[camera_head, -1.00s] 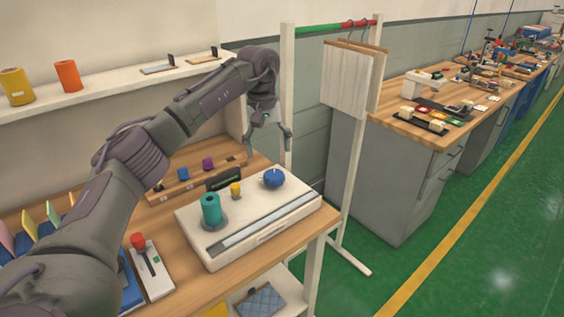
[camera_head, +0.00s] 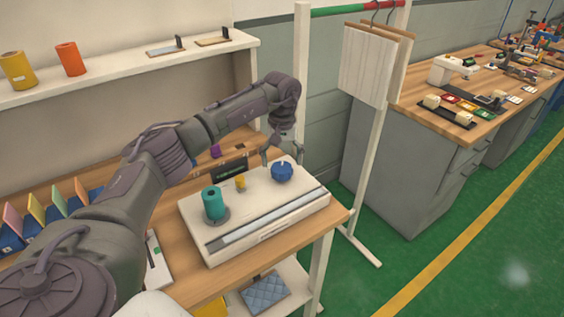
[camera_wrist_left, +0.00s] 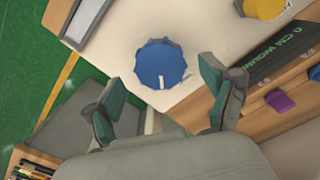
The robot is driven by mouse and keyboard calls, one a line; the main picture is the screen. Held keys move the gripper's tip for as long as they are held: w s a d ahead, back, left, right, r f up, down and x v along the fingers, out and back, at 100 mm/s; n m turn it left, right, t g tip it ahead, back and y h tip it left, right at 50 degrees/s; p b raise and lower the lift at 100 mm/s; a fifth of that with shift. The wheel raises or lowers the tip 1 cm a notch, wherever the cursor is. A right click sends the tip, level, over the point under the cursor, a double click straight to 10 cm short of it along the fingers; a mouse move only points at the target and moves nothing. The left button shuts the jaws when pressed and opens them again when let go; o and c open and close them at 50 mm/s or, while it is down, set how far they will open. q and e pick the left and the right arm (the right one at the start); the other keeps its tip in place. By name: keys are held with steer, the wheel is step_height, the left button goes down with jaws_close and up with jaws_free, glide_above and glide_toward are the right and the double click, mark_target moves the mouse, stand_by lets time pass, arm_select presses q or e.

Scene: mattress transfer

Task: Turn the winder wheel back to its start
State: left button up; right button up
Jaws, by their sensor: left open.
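The winder wheel is a blue scalloped knob (camera_head: 282,172) on the right end of a white winder box (camera_head: 292,208). A pale mark shows on its top in the left wrist view (camera_wrist_left: 160,62). My left gripper (camera_head: 282,154) is open and empty, just behind and above the wheel. In the left wrist view, its two green-padded fingers (camera_wrist_left: 158,104) are spread apart, with the wheel ahead of the gap between them. I cannot see contact. My right gripper is not in view.
On the box stand a teal spool (camera_head: 213,203) and a small yellow peg (camera_head: 240,182). A dark display (camera_head: 230,169) is behind it, its text partly cut off in the wrist view. A white rack post (camera_head: 301,80) stands close to the right of my left gripper.

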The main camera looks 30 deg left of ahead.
arm_select(q)
steer(key=shift+f, duration=1.05)
steer(key=shift+c, duration=1)
steer(key=c, duration=1)
steer(key=shift+o, duration=0.2)
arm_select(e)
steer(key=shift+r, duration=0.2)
